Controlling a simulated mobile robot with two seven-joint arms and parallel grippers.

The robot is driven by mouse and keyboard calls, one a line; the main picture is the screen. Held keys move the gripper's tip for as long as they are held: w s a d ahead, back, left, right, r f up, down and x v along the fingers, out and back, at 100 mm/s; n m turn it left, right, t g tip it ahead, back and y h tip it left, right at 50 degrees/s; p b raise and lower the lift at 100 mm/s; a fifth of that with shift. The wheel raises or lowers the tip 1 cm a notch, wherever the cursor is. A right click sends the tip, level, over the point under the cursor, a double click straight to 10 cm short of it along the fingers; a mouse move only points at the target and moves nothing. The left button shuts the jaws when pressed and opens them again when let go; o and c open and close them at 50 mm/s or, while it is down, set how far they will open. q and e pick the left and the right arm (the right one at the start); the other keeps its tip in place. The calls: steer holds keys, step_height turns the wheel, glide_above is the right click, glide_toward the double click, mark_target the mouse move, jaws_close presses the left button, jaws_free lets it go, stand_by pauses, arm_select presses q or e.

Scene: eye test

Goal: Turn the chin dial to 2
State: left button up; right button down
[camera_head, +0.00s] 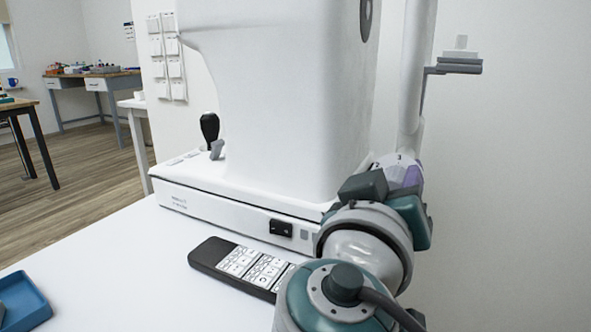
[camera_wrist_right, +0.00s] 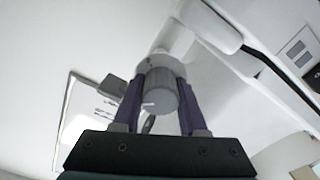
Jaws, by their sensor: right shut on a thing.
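The chin dial (camera_head: 384,162) shows at the right end of the white eye-test machine, by the upright post. Its pale rim carries the figures 2 and 3; the rest is hidden behind my right gripper (camera_head: 400,178). I cannot tell which figure the dial is set to. In the right wrist view the dial's grey round knob (camera_wrist_right: 163,98) sits between the purple fingers of my right gripper (camera_wrist_right: 161,92), which is shut on it. My left gripper is in neither view.
The white machine (camera_head: 280,90) fills the middle, with a black joystick (camera_head: 210,128) at its left. A dark keypad (camera_head: 208,255) lies on the white table (camera_head: 110,245) in front. A blue tray (camera_head: 28,300) is at the lower left. The table between tray and keypad is clear.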

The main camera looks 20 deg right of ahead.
steer(key=n+p, duration=0.1)
steer(key=n, duration=0.4)
steer(key=shift+r, duration=0.1)
steer(key=n+p, duration=0.2)
steer(key=n, duration=0.3)
steer(key=shift+w+a+n, duration=0.1)
steer(key=shift+n, duration=0.3)
steer(key=n+p, duration=0.2)
steer(key=n, duration=0.3)
steer(key=shift+p, duration=0.35)
steer(key=shift+f+n+p, duration=0.15)
steer(key=shift+n+p, duration=0.4)
steer(key=shift+n, duration=0.85)
steer(key=shift+f+n+p, duration=0.1)
steer(key=shift+n+p, duration=0.4)
steer(key=shift+n, duration=0.9)
steer(key=shift+c, duration=2.2)
jaws_free()
